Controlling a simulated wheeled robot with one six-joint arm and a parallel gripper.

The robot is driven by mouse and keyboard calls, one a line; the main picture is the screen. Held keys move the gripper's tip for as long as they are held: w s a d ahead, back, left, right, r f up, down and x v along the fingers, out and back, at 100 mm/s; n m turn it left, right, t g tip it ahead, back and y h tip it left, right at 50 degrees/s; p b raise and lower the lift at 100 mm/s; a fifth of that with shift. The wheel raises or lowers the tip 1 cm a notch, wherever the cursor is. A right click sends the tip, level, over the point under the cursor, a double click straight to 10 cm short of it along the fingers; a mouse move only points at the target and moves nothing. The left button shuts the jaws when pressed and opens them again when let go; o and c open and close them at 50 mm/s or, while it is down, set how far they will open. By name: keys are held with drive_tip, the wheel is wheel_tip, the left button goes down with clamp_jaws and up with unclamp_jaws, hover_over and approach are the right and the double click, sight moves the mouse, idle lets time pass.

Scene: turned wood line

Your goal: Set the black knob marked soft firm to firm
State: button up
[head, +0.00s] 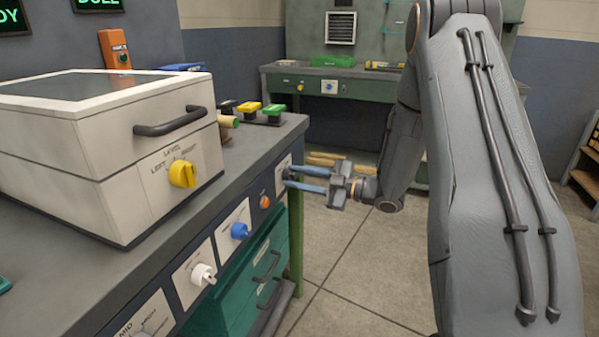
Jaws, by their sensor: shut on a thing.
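My gripper (288,176) reaches in from the right to the far end of the bench front. Its two blue fingers are shut around a small dark knob on a white plate (281,162). The knob is mostly hidden between the fingertips, and I cannot read its marking or see which way it points. The plate's lettering is too small to read from here.
Along the same bench front are an orange knob (265,202), a blue knob (239,230) and a white knob (203,274). A cream box (88,150) with a yellow knob (182,174) stands on the bench. Teal drawers (240,298) lie below. Open floor is to the right.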

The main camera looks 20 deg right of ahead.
drive_tip(key=m+p, duration=0.3)
drive_tip(key=shift+s+a+m, duration=0.1)
drive_tip(key=shift+a+m, duration=0.05)
drive_tip(key=shift+m, duration=0.25)
drive_tip(key=m+p, duration=0.3)
drive_tip(key=shift+m, duration=0.3)
drive_tip(key=m+p, duration=0.2)
drive_tip(key=m, duration=0.1)
drive_tip(key=shift+s+f+m, duration=0.1)
drive_tip(key=shift+m, duration=0.2)
drive_tip(key=shift+a+f+m+p, duration=0.1)
drive_tip(key=shift+m+p, duration=0.85)
drive_tip(key=shift+m, duration=0.85)
drive_tip(key=o, duration=1.1)
drive_tip(key=shift+a, duration=0.1)
drive_tip(key=shift+c, duration=0.2)
drive_tip(key=shift+d, duration=0.2)
